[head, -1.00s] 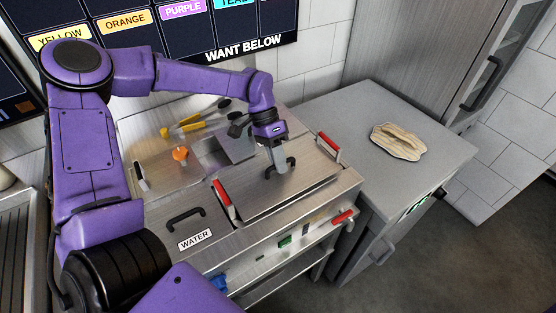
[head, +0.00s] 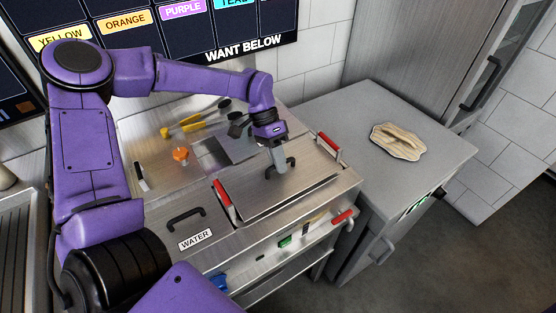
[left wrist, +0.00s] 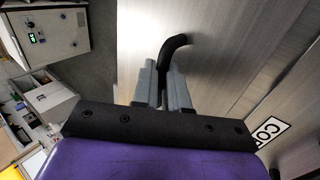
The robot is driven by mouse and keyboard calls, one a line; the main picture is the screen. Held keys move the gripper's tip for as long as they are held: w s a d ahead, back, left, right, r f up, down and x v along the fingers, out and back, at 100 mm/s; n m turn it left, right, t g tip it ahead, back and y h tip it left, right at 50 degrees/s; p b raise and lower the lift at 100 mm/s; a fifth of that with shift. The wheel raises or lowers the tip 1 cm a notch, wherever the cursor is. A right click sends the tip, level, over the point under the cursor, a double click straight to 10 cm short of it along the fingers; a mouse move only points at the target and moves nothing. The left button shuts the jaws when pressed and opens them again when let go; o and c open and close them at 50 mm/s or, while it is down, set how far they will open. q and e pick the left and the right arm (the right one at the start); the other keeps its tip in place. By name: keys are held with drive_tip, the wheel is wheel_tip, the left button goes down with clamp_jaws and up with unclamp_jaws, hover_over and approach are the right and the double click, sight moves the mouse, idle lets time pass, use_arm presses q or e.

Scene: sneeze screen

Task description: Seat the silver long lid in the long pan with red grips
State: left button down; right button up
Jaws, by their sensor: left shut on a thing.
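The silver long lid (head: 300,187) lies over the long pan with red grips, between the grips, at the right of the steel counter. One red grip (head: 222,193) is at its left end and the other (head: 328,143) at its right end. The pan's inside is hidden under the lid; I cannot tell if the lid sits fully flush. My left gripper (head: 277,168) is shut on the lid's black handle, which also shows in the left wrist view (left wrist: 177,43) between the fingers. My right gripper is not in view.
A lid labelled WATER (head: 187,224) lies left of the pan. An orange knob (head: 180,155) and yellow-handled tools (head: 188,125) are behind. A grey side counter (head: 345,115) at the right holds a folded cloth-like item (head: 397,141). A red-handled drawer (head: 342,216) is below.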

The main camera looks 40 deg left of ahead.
use_arm(q)
drive_tip(key=shift+f, duration=0.3)
idle(0.5)
idle(1.4)
drive_tip(key=shift+f+b, duration=0.35)
drive_tip(key=shift+f, duration=0.15)
idle(0.5)
drive_tip(key=c, duration=1.1)
unclamp_jaws()
drive_tip(key=p+v, duration=0.2)
drive_tip(key=v, duration=0.1)
drive_tip(key=shift+p, duration=0.3)
drive_tip(key=shift+p+v, duration=1.4)
drive_tip(key=shift+v, duration=0.6)
